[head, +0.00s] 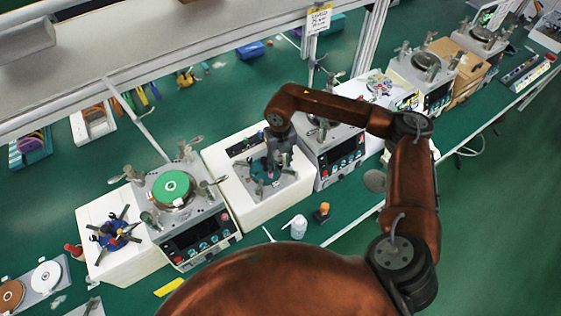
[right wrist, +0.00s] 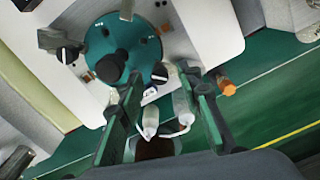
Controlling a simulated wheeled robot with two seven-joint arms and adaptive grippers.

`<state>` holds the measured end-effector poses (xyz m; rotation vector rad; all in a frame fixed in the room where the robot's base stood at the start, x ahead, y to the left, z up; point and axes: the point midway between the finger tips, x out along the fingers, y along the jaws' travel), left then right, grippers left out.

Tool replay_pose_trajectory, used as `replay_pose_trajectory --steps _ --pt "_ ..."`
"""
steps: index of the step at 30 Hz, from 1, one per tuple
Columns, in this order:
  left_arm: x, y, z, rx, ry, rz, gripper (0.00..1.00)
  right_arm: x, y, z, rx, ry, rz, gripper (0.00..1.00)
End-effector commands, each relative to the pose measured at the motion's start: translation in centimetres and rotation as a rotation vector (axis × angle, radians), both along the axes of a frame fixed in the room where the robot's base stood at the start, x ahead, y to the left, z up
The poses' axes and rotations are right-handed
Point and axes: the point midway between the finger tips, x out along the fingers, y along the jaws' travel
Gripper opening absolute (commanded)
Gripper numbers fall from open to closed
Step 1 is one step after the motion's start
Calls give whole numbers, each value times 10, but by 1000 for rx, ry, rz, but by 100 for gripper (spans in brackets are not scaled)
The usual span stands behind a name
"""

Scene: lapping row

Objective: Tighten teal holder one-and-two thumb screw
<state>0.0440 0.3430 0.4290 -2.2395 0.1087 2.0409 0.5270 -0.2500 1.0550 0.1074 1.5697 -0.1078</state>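The teal holder (head: 262,170) sits on a white box left of centre in the head view, partly hidden by my right gripper (head: 277,149) above it. In the right wrist view the teal holder (right wrist: 138,38) is a round disc with a large black knob (right wrist: 110,66) and several dark arms or screws around it. One small black screw (right wrist: 160,74) with a white mark is near the opening of my right gripper (right wrist: 162,84). The green-padded fingers are apart with nothing clearly held between them. Contact with the screw cannot be told. My left gripper is not in view.
A lapping machine with a green disc (head: 171,187) stands left of the holder's white box (head: 240,205). Another machine (head: 335,150) stands close on its right. A white bottle (head: 298,227) and an orange-topped item (head: 322,212) stand in front. A blue holder (head: 114,236) is further left.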

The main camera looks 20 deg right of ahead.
Motion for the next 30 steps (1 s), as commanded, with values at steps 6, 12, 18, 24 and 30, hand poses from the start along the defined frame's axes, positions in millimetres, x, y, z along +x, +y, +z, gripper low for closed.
replay_pose_trajectory --steps 6,12,18,24,30 --pt "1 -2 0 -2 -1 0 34 2 0 36 0 -6 1 33" --pt "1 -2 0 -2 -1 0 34 2 0 78 0 -5 0 33" --pt "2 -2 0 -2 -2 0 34 1 0 107 0 -4 -1 33" --pt "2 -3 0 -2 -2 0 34 1 0 117 1 -1 -1 33" --pt "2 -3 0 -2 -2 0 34 1 0 117 1 -1 -1 33"
